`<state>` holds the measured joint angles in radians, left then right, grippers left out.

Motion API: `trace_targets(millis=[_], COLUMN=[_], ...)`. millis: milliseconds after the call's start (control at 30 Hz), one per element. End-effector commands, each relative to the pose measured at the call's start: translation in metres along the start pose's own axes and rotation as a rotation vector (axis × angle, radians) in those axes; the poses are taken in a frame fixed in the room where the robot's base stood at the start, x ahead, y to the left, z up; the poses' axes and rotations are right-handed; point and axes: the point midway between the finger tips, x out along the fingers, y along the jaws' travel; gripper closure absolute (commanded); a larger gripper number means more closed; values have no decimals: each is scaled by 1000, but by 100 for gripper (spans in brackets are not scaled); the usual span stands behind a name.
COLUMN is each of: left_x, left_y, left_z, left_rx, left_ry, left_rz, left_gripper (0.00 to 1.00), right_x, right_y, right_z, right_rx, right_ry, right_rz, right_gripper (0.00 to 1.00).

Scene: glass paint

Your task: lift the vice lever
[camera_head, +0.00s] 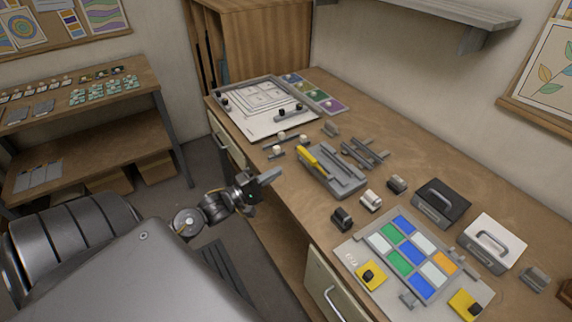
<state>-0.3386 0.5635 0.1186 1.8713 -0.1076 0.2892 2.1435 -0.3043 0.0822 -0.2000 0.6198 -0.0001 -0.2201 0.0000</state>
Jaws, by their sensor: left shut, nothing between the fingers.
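The vice (345,183) is a grey block-like device on the bench, near its front edge. Its yellow lever (309,159) lies along the left side of the vice, low against it. My left gripper (271,176) is shut and empty. It appears in front of the bench edge, to the left of the vice and apart from the lever, with its fingers pointing right. My right gripper is out of view.
A drawing board (250,128) is farther back. A coloured glass panel tray (352,258) and two handled boxes (441,203) stand at right.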

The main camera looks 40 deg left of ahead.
Motion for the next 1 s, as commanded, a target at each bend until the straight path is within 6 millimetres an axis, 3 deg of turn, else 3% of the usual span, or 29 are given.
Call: trace_targets(millis=[33, 200, 400, 867, 1000], left_x=[-11, -39, -60, -65, -65], left_y=[-7, -6, -5, -3, -4], left_z=[2, 4, 3, 2, 1], left_rx=[-1, -2, -3, 0, 84], left_ry=[-5, -12, -11, -8, -4], left_rz=[-1, 0, 1, 3, -2], left_gripper=[100, 100, 100, 100, 100], right_x=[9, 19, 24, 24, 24], right_y=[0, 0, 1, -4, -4], right_z=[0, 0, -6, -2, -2], right_rx=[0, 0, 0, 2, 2], right_ry=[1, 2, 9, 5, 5], right_rz=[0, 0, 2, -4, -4], right_gripper=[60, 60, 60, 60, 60])
